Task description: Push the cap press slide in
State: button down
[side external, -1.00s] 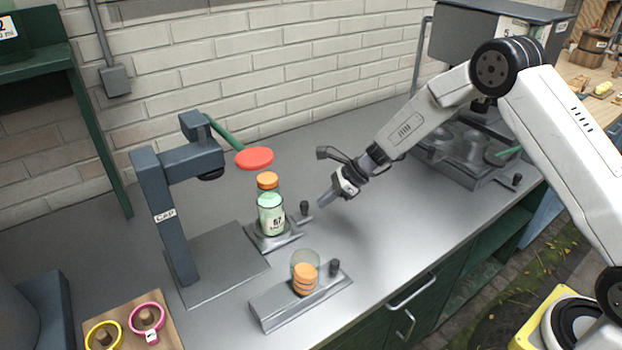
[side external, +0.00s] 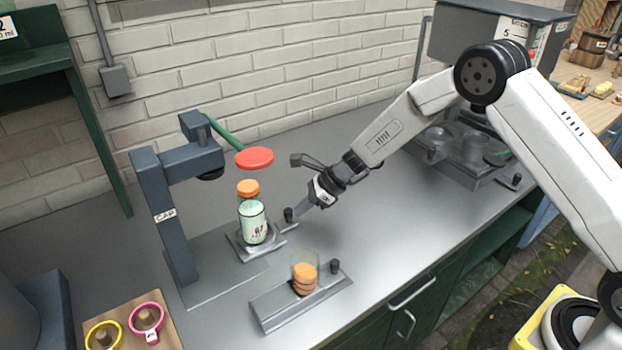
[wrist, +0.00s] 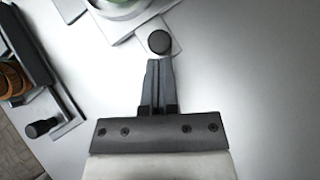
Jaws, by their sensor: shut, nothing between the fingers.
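The cap press (side external: 167,218) is a grey stand with a CAP label and a green lever ending in a red pad (side external: 255,157). Its slide (side external: 262,247) is a small metal plate with a dark knob (side external: 288,214), carrying a bottle of pale green contents (side external: 253,222) with an orange cap (side external: 248,187) on top. The slide lies partly over the press base, and the bottle stands to the right of the press head. My gripper (side external: 298,225) is shut and empty, its tip at the knob's right side. In the wrist view the knob (wrist: 160,42) sits right at the fingertips (wrist: 159,64); contact is hard to tell.
A second metal holder (side external: 300,300) with a clear tube of orange caps (side external: 305,276) and its own knob stands nearer the counter's front. A board with pink and yellow rings (side external: 147,317) lies at the lower left.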

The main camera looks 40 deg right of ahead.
aim_at(280, 233)
jog(key=a, duration=0.7)
jog(key=shift+a, duration=0.25)
jog(key=shift+s+d, duration=0.25)
jog(key=shift+d, duration=0.15)
jog(key=d, duration=0.1)
jog(key=s+d, duration=0.1)
jog(key=d, duration=0.1)
jog(key=shift+s+d+r, duration=0.1)
jog(key=v, duration=1)
jog(key=shift+d, duration=0.15)
